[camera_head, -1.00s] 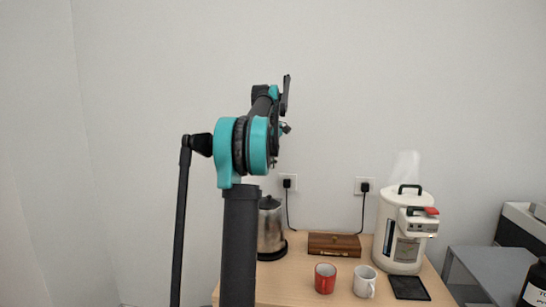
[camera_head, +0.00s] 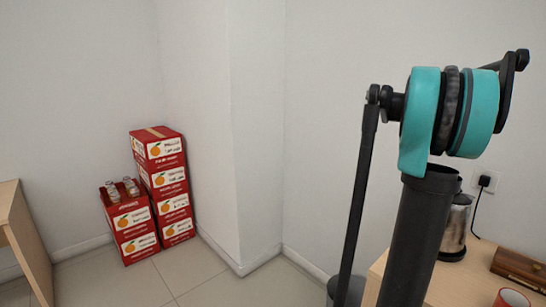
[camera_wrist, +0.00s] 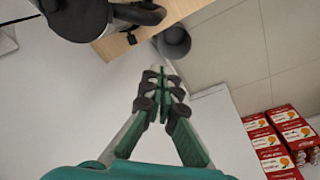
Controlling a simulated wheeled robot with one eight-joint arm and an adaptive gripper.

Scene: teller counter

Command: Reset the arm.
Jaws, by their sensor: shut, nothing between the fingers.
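My gripper (camera_wrist: 161,80) shows in the middle of the wrist view. Its green fingers come together at the tips with nothing between them, and no object is near the tips. In the head view my arm stands upright on the right side, with its teal joint in front of the white wall. The gripper itself cannot be made out in the head view.
The wooden counter (camera_head: 440,286) at lower right bears a metal kettle (camera_head: 455,228), a wooden box (camera_head: 520,267) and a red mug (camera_head: 511,298). A grey bin (camera_head: 346,291) stands beside it. Red cartons (camera_head: 172,205) are stacked by the wall corner. Tiled floor lies open.

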